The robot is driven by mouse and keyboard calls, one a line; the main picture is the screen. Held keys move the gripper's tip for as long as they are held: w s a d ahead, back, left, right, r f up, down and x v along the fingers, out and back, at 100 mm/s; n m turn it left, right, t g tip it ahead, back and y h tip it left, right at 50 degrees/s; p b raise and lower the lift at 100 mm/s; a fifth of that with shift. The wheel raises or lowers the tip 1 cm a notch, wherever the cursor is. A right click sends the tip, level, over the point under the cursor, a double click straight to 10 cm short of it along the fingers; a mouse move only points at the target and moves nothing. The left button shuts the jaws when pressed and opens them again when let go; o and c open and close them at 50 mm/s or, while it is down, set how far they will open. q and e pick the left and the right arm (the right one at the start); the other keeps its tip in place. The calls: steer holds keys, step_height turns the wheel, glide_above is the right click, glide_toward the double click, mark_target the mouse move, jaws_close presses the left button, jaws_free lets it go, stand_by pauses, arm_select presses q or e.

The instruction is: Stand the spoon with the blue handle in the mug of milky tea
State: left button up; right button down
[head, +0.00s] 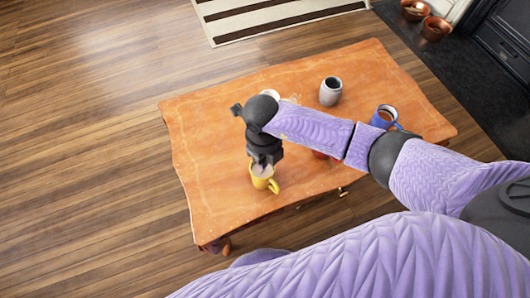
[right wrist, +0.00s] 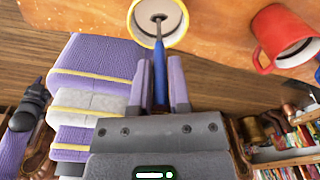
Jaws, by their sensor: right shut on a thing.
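A yellow mug (head: 262,183) stands upright near the front edge of the orange wooden table; it also shows at the top of the right wrist view (right wrist: 183,40). Its contents look pale, though I cannot tell clearly what they are. My right gripper (head: 264,160) is right above this mug. In the right wrist view the gripper (right wrist: 163,85) is shut on the blue handle of a spoon (right wrist: 160,65). The spoon's metal end points into the mug's mouth; I cannot tell how deep it reaches. The left gripper does not show clearly.
On the table (head: 210,150) stand a grey-white mug (head: 330,91), a blue mug (head: 384,116) with dark drink, and a red mug (right wrist: 280,35) partly behind my arm. A white item (head: 270,93) is behind my wrist. The table's left side is clear.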

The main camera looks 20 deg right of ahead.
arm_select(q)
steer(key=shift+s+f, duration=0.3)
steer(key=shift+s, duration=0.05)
arm_select(e)
steer(key=shift+f, duration=0.6)
steer(key=c, duration=0.6)
jaws_free()
steer(key=shift+o, duration=1.1)
steer(key=o, duration=0.4)
steer(key=shift+c, duration=0.2)
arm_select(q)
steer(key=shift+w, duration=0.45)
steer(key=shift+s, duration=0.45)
arm_select(e)
steer(key=shift+r, duration=0.1)
